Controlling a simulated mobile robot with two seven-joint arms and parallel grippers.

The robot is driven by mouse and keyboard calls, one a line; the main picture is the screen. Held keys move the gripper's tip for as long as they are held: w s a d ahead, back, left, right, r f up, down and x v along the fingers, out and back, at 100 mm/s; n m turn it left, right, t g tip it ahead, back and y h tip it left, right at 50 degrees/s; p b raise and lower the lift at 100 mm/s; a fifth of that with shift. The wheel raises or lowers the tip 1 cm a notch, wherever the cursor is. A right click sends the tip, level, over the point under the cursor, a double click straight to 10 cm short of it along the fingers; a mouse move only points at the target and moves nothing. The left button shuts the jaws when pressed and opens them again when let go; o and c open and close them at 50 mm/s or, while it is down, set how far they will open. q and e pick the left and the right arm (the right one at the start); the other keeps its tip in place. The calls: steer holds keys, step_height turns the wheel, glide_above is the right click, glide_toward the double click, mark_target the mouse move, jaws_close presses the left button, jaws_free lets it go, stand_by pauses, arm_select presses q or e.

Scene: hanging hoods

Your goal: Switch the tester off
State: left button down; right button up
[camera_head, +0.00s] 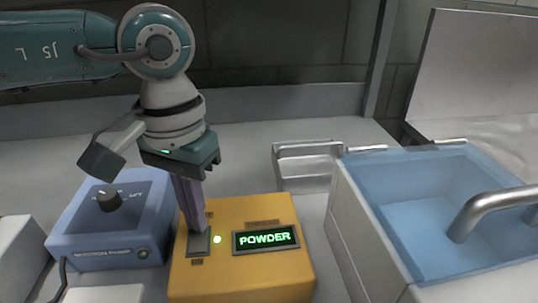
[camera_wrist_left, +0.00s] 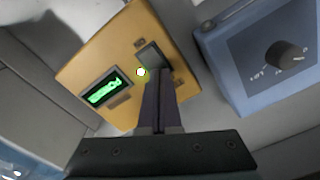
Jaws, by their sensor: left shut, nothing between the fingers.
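My right gripper is not in view.
A blue box with a black knob (camera_head: 109,200) stands close on the left. A sink with a blue basin (camera_head: 420,205) and a metal tap (camera_head: 490,205) is on the right. A wall closes the back.

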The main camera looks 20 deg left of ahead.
arm_select(q)
steer(key=shift+f+b, duration=0.3)
steer(key=shift+f, duration=0.05)
steer(key=shift+r, duration=0.1)
steer(key=shift+r+p, duration=2.25)
steer(key=shift+r, duration=1.2)
